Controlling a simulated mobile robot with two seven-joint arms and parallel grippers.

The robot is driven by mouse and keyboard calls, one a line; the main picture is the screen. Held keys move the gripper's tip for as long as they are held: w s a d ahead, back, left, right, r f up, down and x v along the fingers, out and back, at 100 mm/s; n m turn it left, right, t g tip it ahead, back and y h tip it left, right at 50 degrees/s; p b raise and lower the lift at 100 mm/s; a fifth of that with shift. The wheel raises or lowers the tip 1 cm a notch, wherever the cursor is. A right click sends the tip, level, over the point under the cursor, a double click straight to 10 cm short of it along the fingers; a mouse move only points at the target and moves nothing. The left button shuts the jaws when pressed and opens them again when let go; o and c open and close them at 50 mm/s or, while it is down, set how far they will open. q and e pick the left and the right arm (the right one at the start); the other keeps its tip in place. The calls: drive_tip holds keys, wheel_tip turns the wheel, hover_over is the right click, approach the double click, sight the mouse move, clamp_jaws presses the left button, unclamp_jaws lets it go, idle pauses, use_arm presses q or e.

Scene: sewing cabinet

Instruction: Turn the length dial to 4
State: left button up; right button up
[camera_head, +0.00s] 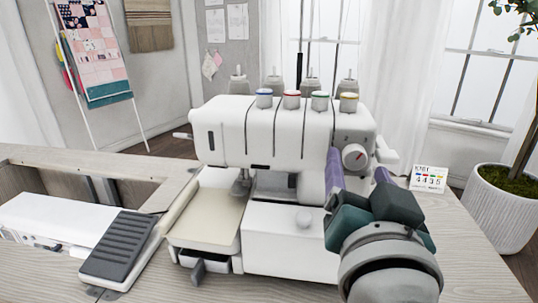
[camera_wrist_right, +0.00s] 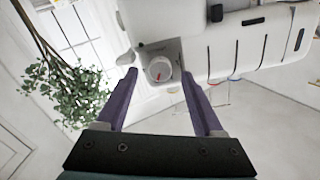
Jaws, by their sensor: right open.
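The white sewing machine (camera_head: 285,140) stands on the wooden cabinet top. On its right end is a round white dial (camera_head: 354,156) with a red mark on a grey panel; whether this is the length dial, and its numbers, I cannot read. The dial also shows in the right wrist view (camera_wrist_right: 159,68), its red mark visible. My right gripper (camera_head: 358,166) is open, its purple fingers pointing at the machine's right end. In the right wrist view the gripper (camera_wrist_right: 160,76) has one finger on each side of the dial in the picture; contact cannot be told. My left gripper is not in view.
A small card (camera_head: 428,179) reading KNIT with several digits stands right of the machine. Coloured knobs (camera_head: 291,99) line its top. A ribbed dark pedal (camera_head: 118,244) lies at the left front. A potted plant (camera_head: 500,205) stands at the right.

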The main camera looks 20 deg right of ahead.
drive_tip(key=shift+x, duration=0.8)
drive_tip(key=shift+a, duration=0.1)
clamp_jaws()
